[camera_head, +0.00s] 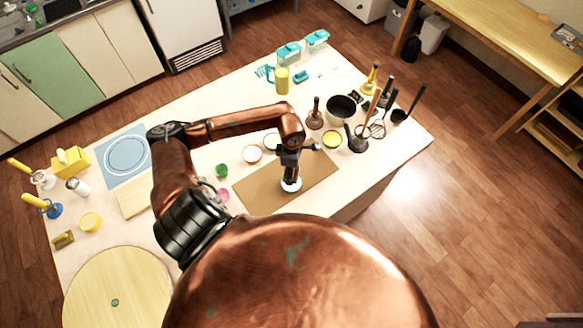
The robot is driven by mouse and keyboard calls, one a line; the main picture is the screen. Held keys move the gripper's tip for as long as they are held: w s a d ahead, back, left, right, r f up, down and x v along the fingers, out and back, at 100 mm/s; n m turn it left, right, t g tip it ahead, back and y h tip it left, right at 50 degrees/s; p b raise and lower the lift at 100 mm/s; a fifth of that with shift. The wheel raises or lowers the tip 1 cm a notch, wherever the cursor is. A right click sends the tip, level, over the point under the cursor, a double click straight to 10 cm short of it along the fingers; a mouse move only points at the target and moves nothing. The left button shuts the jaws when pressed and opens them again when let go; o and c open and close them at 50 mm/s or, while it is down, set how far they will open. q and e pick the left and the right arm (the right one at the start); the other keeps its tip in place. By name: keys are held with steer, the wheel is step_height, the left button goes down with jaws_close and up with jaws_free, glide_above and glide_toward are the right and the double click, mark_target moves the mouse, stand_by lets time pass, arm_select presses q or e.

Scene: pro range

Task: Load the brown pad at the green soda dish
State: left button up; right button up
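My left gripper (290,172) points down over the brown mat (262,198) near the table's front edge. A small white round thing (291,186) is right under its fingertips. I cannot tell whether the fingers are shut on it. The small green dish (222,171) sits on the table left of the mat. A brown tool with an upright handle and a round brown base (315,119) stands behind the mat; it may be the brown pad, but it is too small to be sure. My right gripper is not in view.
Pale dishes (251,154), a pink dish (224,195) and a yellow dish (305,143) surround the mat. A black pot (341,109) and several upright handled tools crowd the right. A blue mat (125,155) lies left; a round wooden board (118,285) lies front left.

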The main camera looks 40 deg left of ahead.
arm_select(q)
steer(key=shift+f+b, duration=1.3)
steer(key=shift+f, duration=1.7)
steer(key=shift+f+b, duration=0.45)
steer(key=shift+f, duration=0.05)
steer(key=shift+s+b, duration=0.1)
steer(key=shift+b, duration=0.2)
stand_by(0.4)
steer(key=shift+r+p, duration=1.65)
steer(key=shift+r, duration=1.85)
